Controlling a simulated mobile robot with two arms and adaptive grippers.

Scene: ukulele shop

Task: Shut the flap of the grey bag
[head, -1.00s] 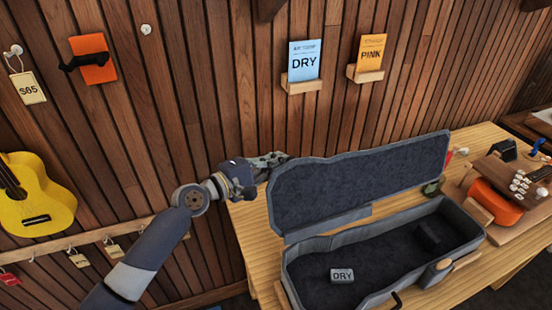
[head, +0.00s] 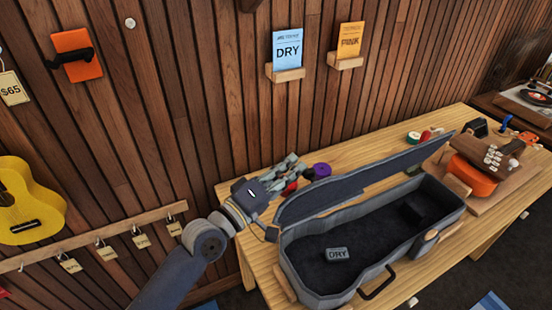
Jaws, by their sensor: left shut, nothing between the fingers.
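The grey bag (head: 352,288) is an open ukulele case on the wooden table, with a dark lining. My right gripper is not in view.
A purple roll (head: 321,170) and a red item lie behind the flap. The wood wall (head: 200,90) rises behind the table. A yellow ukulele (head: 28,203) hangs at the left.

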